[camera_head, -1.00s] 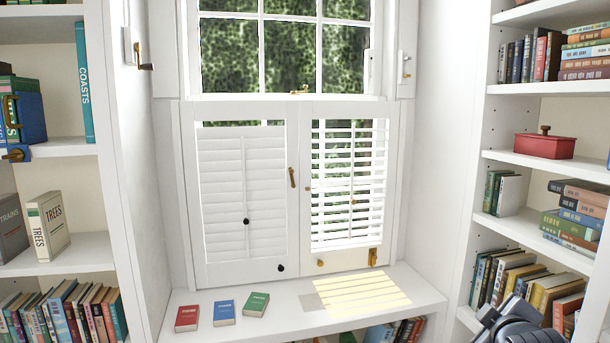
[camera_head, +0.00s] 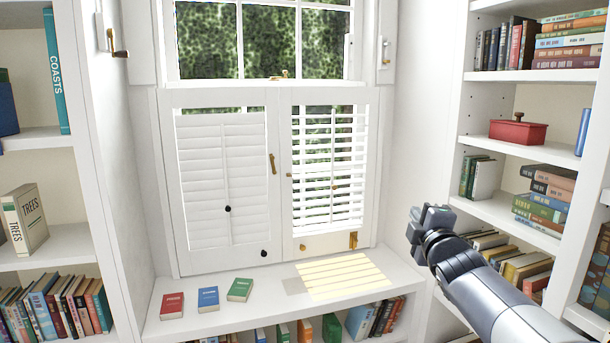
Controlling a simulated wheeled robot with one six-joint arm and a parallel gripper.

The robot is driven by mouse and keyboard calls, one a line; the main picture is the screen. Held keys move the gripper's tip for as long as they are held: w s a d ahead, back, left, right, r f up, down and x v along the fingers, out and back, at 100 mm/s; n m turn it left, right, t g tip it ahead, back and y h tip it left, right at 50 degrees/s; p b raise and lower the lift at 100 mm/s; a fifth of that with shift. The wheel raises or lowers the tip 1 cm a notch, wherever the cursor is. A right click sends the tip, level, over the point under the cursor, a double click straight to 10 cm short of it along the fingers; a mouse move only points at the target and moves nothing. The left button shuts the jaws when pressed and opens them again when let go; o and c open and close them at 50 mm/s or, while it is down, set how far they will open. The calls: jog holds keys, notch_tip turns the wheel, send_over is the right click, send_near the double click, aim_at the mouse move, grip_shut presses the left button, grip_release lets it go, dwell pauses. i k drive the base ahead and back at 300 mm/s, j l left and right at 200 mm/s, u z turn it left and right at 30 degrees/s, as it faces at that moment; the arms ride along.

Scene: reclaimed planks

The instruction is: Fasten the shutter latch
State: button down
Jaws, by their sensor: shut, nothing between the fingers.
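A pair of white louvered shutters covers the lower window. The left shutter (camera_head: 222,185) has its slats closed; the right shutter (camera_head: 328,150) has its slats open. A brass latch arm (camera_head: 272,163) stands nearly upright on the inner stile of the left shutter. A small brass stud (camera_head: 289,175) sits beside it on the right shutter, apart from the arm. My gripper (camera_head: 430,217) is raised at the right, in front of the right wall and bookcase. It is shut and empty, well away from the latch.
The window seat (camera_head: 250,310) holds a red book (camera_head: 172,305), a blue book (camera_head: 208,298) and a green book (camera_head: 240,289). Another brass piece (camera_head: 353,240) and a knob (camera_head: 302,247) are low on the right shutter. Bookcases flank both sides. The space before the shutters is clear.

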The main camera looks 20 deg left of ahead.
aim_at(272, 158)
jog(key=i+u, duration=0.25)
jog(key=u, duration=0.25)
jog(key=i+u, duration=0.3)
jog(key=u, duration=0.15)
jog(key=i+l+u, duration=0.15)
jog(key=i+l, duration=0.2)
jog(key=i, duration=0.15)
jog(key=i+l+u, duration=0.1)
jog(key=i+l, duration=0.35)
jog(key=i, duration=0.1)
